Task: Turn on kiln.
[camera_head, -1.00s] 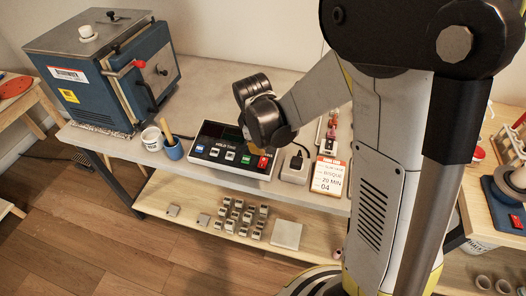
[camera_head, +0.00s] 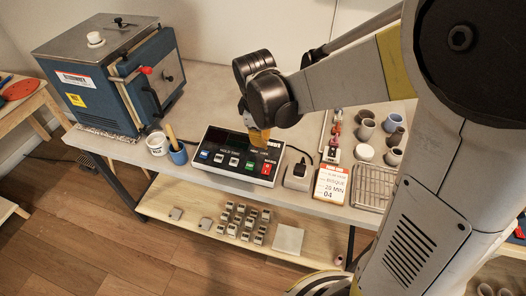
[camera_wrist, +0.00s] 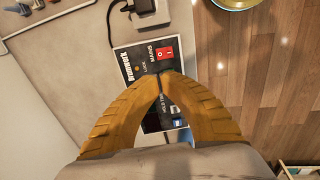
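The blue kiln (camera_head: 105,85) stands at the back left of the table with its door side facing right. A black control panel (camera_head: 207,161) lies on the table right of it, with a dark display, a row of buttons and a red rocker switch (camera_head: 268,168) at its right end. In the wrist view the red switch (camera_wrist: 165,52) is uncovered, just beyond my fingertips. My gripper (camera_wrist: 162,76) has its yellow fingertips together, with nothing seen between them. It hangs over the panel and hides part of it; I cannot tell whether it touches.
A white socket box (camera_head: 297,175) with a black plug sits right of the panel, beside a card (camera_head: 331,186). A blue cup (camera_head: 178,153) with a tool and a white tub (camera_head: 155,143) stand to its left. Several pots (camera_head: 365,128) stand at the right. A lower shelf (camera_head: 170,195) holds small blocks.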

